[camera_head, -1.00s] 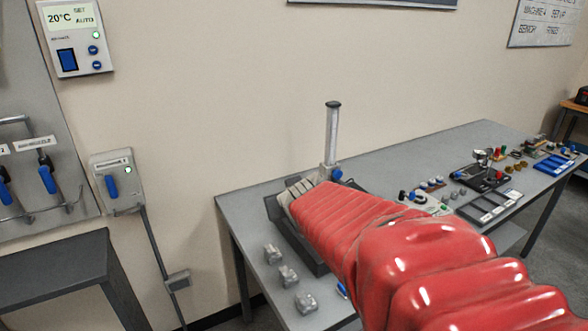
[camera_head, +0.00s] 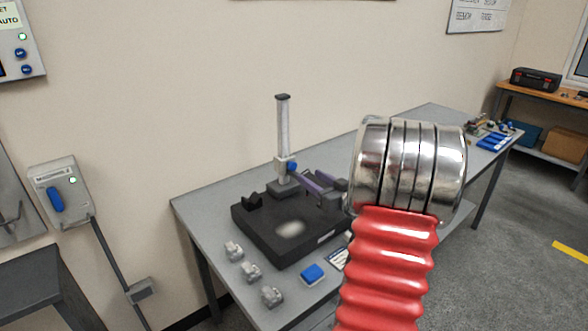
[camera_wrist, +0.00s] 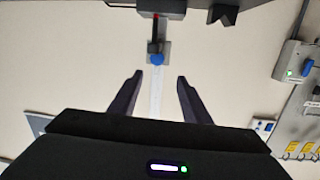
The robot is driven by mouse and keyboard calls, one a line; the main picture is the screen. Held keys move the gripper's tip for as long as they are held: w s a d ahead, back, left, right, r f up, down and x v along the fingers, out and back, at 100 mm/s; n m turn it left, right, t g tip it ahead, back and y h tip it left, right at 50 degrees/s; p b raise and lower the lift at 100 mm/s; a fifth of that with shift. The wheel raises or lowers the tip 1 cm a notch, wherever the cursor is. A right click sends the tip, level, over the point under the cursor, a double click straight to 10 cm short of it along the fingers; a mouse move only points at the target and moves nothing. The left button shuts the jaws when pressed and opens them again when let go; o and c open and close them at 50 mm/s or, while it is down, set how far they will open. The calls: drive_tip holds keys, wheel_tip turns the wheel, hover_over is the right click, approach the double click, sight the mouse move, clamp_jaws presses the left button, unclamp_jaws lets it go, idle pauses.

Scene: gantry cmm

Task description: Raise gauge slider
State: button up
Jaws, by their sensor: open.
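The height gauge's pale upright column (camera_head: 283,125) stands at the back of the bench. Its grey slider with a blue knob (camera_head: 291,165) sits low on the column, just above the foot. My gripper (camera_head: 310,177) is open in front of the slider, with dark purplish fingers. In the wrist view my open gripper (camera_wrist: 160,76) has its fingertips on either side of the column's line. The blue knob (camera_wrist: 157,59) shows just beyond the tips, between them in the picture. Contact with the slider cannot be told. My arm hides the bench to the right.
A black plate (camera_head: 262,232) lies in front of the gauge. A switch box (camera_head: 58,192) hangs on the wall at left. Wall space above the gauge is clear.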

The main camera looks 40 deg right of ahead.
sight(294, 167)
drive_tip(key=shift+t+y, duration=0.7)
drive_tip(key=s, duration=0.1)
drive_tip(key=s+d+f, duration=0.1)
drive_tip(key=s+f, duration=0.1)
drive_tip(key=shift+s+d, duration=0.25)
drive_tip(key=w, duration=0.4)
drive_tip(key=w+d, duration=0.1)
drive_tip(key=w, duration=0.8)
drive_tip(key=shift+w+d, duration=0.25)
drive_tip(key=shift+w, duration=0.15)
drive_tip(key=shift+c, duration=0.5)
clamp_jaws()
